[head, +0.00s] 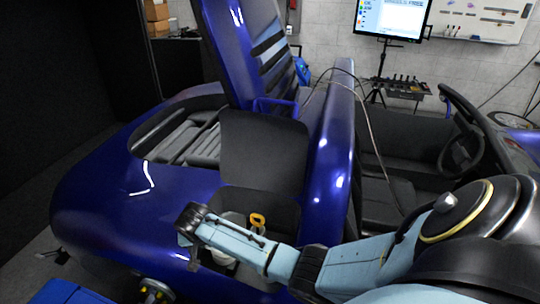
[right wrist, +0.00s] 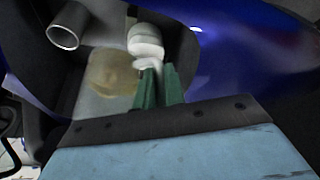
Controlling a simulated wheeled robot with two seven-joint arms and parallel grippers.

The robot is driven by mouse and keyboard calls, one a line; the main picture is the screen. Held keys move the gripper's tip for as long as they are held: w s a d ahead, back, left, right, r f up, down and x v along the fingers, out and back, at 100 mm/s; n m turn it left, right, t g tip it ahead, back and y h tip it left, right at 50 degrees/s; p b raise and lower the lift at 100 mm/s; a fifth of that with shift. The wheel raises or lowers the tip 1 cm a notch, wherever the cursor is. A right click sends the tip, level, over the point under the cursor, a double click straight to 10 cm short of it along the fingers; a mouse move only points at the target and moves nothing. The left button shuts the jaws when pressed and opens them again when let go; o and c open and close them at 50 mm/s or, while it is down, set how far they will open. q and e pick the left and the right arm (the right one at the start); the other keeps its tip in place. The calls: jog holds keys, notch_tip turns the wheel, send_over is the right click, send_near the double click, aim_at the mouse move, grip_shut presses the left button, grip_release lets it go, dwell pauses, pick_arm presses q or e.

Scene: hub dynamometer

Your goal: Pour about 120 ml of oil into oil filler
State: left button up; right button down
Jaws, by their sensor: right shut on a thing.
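My right gripper (right wrist: 158,76) shows in the right wrist view with its green fingers close together. They are shut on a white rounded thing (right wrist: 146,42), perhaps part of the oil container. A blurred, pale amber round shape (right wrist: 114,72) lies just left of the fingers; I cannot tell whether it joins the white thing. An open metal pipe end (right wrist: 62,37), possibly the oil filler, is at the upper left, apart from the fingers. In the head view my right arm reaches over the car's rear recess and hides the fingertips. My left gripper is not in view.
The blue car body (head: 120,215) surrounds the recess. A cable hangs over the seats.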

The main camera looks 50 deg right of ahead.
jog(key=shift+w+d+f+m+p, duration=0.1)
jog(key=shift+w+f+m+p, duration=0.05)
jog(key=shift+w+m+p, duration=0.45)
jog(key=shift+w+a+f+m+g+h+p, duration=0.1)
jog(key=shift+a+f+m+g+h+p, duration=0.2)
jog(key=shift+a+f+p, duration=0.55)
jog(key=shift+a+f+m+g+h+p, duration=0.1)
jog(key=shift+a+f+m+p, duration=0.3)
jog(key=shift+p, duration=0.7)
jog(key=shift+r, duration=0.1)
